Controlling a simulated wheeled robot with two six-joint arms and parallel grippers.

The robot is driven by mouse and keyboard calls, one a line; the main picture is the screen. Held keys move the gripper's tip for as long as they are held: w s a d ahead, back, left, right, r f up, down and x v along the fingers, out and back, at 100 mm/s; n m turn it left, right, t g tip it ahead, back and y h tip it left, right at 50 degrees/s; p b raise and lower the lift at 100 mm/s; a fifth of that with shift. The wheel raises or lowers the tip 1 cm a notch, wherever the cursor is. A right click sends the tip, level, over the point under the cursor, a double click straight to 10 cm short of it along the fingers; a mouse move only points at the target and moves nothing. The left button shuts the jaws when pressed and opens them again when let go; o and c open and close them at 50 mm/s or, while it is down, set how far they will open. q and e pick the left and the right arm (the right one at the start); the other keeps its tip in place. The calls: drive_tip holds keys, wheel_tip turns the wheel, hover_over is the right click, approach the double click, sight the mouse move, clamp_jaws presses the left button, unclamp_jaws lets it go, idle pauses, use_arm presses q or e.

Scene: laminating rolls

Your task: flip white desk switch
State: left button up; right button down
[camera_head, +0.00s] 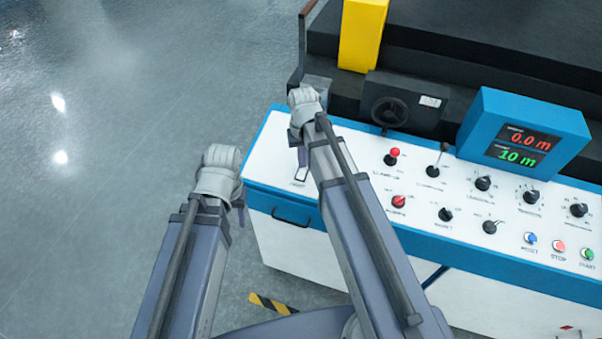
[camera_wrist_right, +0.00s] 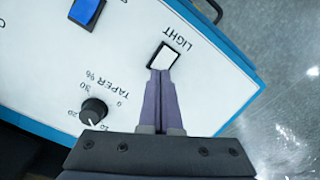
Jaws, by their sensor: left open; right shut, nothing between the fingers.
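The white switch with a dark frame, labelled LIGHT (camera_wrist_right: 164,57), sits on the white panel in the right wrist view. It also shows at the panel's left end in the head view (camera_head: 301,174). My right gripper (camera_wrist_right: 160,76) is shut and empty, its purple fingertips right at the switch's lower edge. Whether they press on it I cannot tell. In the head view the right gripper (camera_head: 302,158) points down over the panel, just above the switch. My left gripper (camera_head: 240,203) is open, left of the panel's blue edge, with its fingers mostly hidden by the wrist.
A blue switch (camera_wrist_right: 86,10) and a black TAPER knob (camera_wrist_right: 94,110) are near the fingers. The panel carries several knobs, a red-topped lever (camera_head: 393,155) and a blue display box (camera_head: 525,133). A handwheel (camera_head: 390,112) stands behind. Floor at left is clear.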

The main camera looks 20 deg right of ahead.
sight(302, 171)
drive_tip(key=shift+f+b, duration=0.95)
drive_tip(key=shift+b, duration=0.05)
idle(0.6)
drive_tip(key=shift+r, duration=0.1)
wheel_tip(302, 171, up, 7)
drive_tip(key=p, duration=0.7)
drive_tip(key=s+a+f+n+b, duration=0.2)
drive_tip(key=s+a, duration=0.3)
drive_tip(key=s, duration=0.2)
drive_tip(key=s+a+f+n+h+b, duration=0.1)
drive_tip(key=s+a+f+n+b, duration=0.1)
drive_tip(key=s+a, duration=0.3)
drive_tip(key=shift+s+a+f+n+b, duration=0.3)
drive_tip(key=shift+s+f+b, duration=0.15)
drive_tip(key=shift+s, duration=0.7)
drive_tip(key=shift+d, duration=0.1)
